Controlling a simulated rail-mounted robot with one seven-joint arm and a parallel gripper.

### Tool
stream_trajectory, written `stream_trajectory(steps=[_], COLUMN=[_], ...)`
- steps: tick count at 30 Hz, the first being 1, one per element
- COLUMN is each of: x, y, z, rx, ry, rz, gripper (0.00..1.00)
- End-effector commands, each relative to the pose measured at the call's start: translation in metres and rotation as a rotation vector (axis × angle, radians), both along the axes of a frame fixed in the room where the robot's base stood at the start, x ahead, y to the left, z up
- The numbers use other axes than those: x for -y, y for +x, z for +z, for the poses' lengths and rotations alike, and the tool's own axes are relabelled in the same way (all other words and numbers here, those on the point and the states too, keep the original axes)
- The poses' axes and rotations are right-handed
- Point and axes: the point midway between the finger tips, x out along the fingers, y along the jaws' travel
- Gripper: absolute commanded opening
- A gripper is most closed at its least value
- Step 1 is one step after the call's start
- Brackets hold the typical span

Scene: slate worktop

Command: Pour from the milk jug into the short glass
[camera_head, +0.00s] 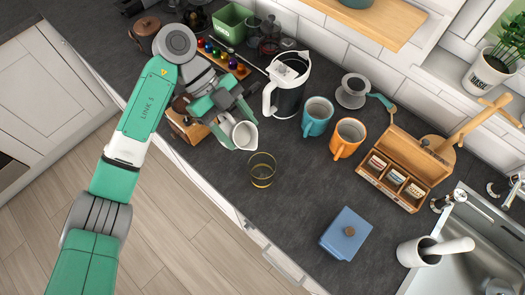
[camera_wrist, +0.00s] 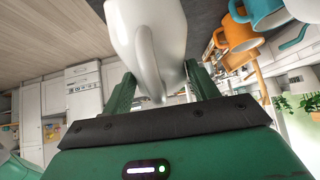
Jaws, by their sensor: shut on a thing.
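The white milk jug (camera_head: 244,135) is held at the end of my arm in the head view, its open mouth facing the camera. My gripper (camera_head: 229,119) is shut on it. In the wrist view, the jug (camera_wrist: 135,30) fills the top middle, with its handle between the two green fingers of my gripper (camera_wrist: 163,88). The short glass (camera_head: 262,170) is clear with a yellow-gold rim and stands on the worktop, just below and right of the jug in the head view. I see no milk stream. The jug's contents are not clear.
A wooden box (camera_head: 405,168) and a blue box (camera_head: 345,234) lie to the right. The worktop (camera_head: 298,190) right of the glass is clear.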

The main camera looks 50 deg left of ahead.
Motion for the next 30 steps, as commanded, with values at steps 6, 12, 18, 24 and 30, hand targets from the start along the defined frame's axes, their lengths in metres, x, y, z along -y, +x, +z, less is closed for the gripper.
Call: stream_trajectory(steps=[6,12,18,24,30], x=[0.001,0.001,0.002,0.002,0.002], y=[0.000,0.000,0.000,0.000,0.000], z=[-0.006,-0.010,-0.011,-0.012,-0.014], rx=[-0.005,-0.008,-0.011,-0.012,-0.014], ry=[0.034,0.057,0.069,0.077,0.086], rz=[0.000,0.000,0.001,0.001,0.001], gripper=[0.18,0.18,0.18,0.18,0.18])
